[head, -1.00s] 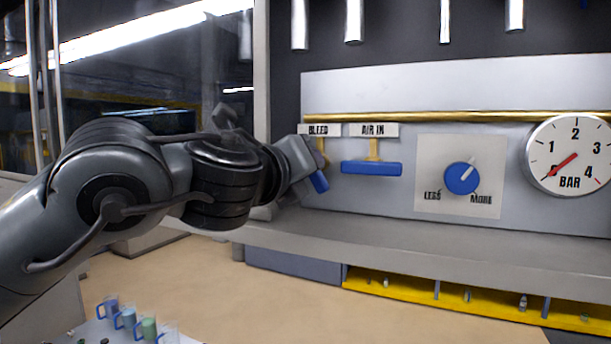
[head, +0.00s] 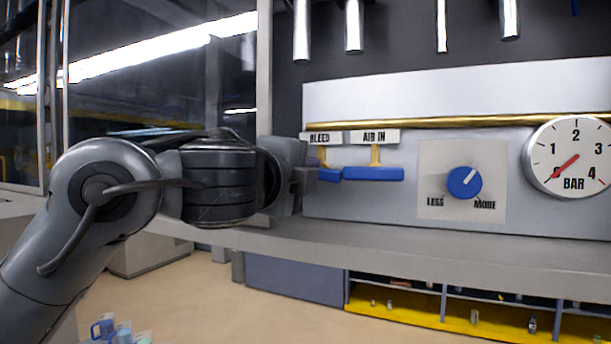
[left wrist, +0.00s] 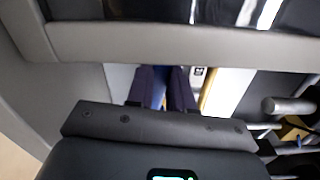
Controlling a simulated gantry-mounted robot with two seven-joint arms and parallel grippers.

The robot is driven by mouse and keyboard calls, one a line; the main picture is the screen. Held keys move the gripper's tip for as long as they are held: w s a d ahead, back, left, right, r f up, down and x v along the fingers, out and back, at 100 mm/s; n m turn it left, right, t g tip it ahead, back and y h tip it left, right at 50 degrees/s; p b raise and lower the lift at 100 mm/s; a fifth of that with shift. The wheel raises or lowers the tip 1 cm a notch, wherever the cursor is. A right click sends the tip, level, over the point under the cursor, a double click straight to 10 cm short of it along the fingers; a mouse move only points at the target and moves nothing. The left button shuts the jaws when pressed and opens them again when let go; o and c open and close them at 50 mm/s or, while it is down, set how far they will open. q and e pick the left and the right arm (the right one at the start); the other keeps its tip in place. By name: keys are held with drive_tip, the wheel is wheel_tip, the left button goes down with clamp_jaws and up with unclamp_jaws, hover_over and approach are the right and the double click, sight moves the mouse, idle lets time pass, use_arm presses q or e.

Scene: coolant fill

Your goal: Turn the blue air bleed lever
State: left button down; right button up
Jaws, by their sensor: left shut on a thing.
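The blue air bleed lever (head: 329,174) sits under the BLEED label (head: 320,138) on the wall panel. Its visible end lies level, pointing right, and the rest is hidden by my left gripper (head: 312,176). My left gripper is shut on the lever, coming from the left. In the left wrist view, a strip of the blue lever (left wrist: 159,90) shows between the two dark fingers of the left gripper (left wrist: 164,88). My right gripper is not in view.
The blue AIR IN lever (head: 373,174) lies level just to the right, close to the bleed lever. Further right are a blue LESS/MORE knob (head: 464,183) and a BAR gauge (head: 573,157). A grey ledge (head: 430,243) runs below the panel, and a brass pipe (head: 450,122) above.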

use_arm(q)
drive_tip(key=shift+a+n, duration=0.1)
drive_tip(key=shift+n, duration=0.7)
drive_tip(key=c, duration=1)
unclamp_jaws()
